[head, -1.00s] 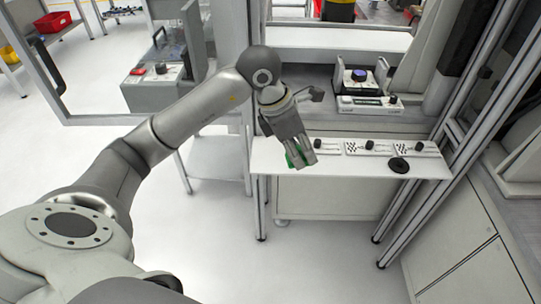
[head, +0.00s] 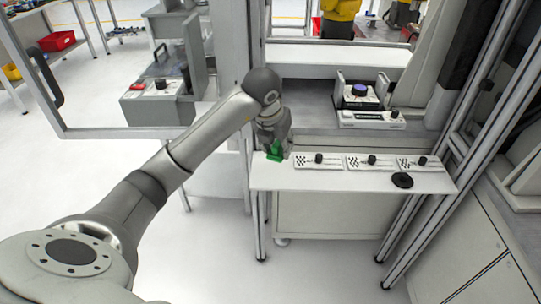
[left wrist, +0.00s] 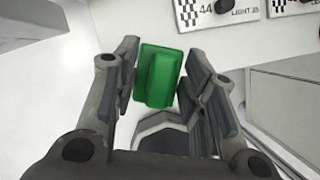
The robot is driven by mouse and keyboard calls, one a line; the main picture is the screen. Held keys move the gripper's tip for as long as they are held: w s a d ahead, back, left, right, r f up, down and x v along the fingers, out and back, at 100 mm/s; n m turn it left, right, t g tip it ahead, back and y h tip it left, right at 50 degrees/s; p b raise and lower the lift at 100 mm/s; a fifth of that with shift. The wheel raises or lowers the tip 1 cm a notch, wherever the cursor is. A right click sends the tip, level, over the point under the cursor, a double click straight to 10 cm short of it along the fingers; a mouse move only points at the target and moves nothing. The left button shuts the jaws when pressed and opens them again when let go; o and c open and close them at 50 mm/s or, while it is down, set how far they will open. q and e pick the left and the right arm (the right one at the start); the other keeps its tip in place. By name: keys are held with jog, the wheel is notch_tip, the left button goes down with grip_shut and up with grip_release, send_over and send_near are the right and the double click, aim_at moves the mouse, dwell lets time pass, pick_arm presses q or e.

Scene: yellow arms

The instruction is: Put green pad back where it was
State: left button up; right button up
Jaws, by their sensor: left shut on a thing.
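The green pad (head: 274,151) is at the left end of the white shelf in the head view. In the left wrist view the green pad (left wrist: 158,75) is a block with a raised rib, set between the two fingers. My left gripper (head: 275,144) is shut on it, with the fingers (left wrist: 160,85) on either side. I cannot tell whether the pad touches the shelf (head: 330,179) or is just above it. My right gripper is not in view.
Several black-knobbed checkered label plates, such as the leftmost plate (head: 304,163), stand in a row right of the pad. A black disc (head: 402,180) lies near the shelf's right end. A metal frame post (head: 256,205) is close on the left.

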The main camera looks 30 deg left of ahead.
pick_arm(q)
send_over(271, 166)
notch_tip(271, 166, down, 7)
jog(key=shift+a+r+p, duration=0.15)
jog(key=shift+r+p, duration=0.05)
jog(key=shift+p, duration=0.1)
notch_tip(271, 166, down, 2)
jog(key=shift+f+p, duration=0.2)
jog(key=shift+p, duration=0.15)
jog(key=shift+f, duration=0.3)
jog(key=shift+f, duration=0.2)
jog(key=o, duration=1)
jog(key=shift+r, duration=0.15)
